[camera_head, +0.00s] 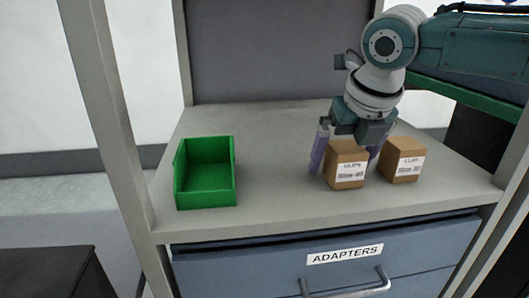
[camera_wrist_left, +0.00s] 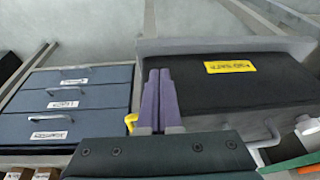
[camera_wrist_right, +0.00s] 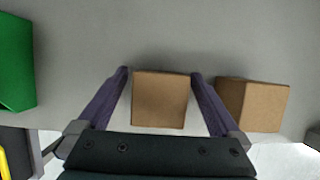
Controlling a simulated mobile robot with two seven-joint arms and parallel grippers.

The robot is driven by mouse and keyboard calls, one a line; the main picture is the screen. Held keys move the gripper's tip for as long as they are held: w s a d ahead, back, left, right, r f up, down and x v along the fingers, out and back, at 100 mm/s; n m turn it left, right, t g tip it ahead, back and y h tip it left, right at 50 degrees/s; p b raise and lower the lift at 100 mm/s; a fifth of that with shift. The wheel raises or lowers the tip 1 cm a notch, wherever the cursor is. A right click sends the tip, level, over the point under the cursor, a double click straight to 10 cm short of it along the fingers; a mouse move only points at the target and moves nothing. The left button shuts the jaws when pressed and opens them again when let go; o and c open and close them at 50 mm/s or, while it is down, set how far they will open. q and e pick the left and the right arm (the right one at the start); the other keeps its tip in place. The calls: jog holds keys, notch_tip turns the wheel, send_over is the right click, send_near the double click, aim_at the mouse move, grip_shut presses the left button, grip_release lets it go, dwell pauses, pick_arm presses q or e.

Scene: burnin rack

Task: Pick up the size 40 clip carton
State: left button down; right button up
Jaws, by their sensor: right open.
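Two brown clip cartons with white labels stand side by side on the grey shelf; the size print is too small to read surely. My right gripper (camera_wrist_right: 160,88) is open and points down at the left carton (camera_head: 346,166), with one purple finger on each side of it. That carton shows between the fingers in the right wrist view (camera_wrist_right: 160,100). Small gaps show, and I see no clear grip. The right carton (camera_head: 402,160) is just outside the right finger; it also shows in the right wrist view (camera_wrist_right: 252,104). My left gripper (camera_wrist_left: 159,100) is shut and empty, away from the cartons.
A green open bin (camera_head: 205,172) stands empty on the shelf's left side, with bare shelf between it and the cartons. A blue drawer labelled ADAPTERS (camera_head: 344,258) is below the shelf edge. Grey rack posts (camera_head: 105,110) flank the shelf.

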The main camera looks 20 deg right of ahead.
jog(key=shift+c, duration=0.4)
jog(key=c, duration=1.4)
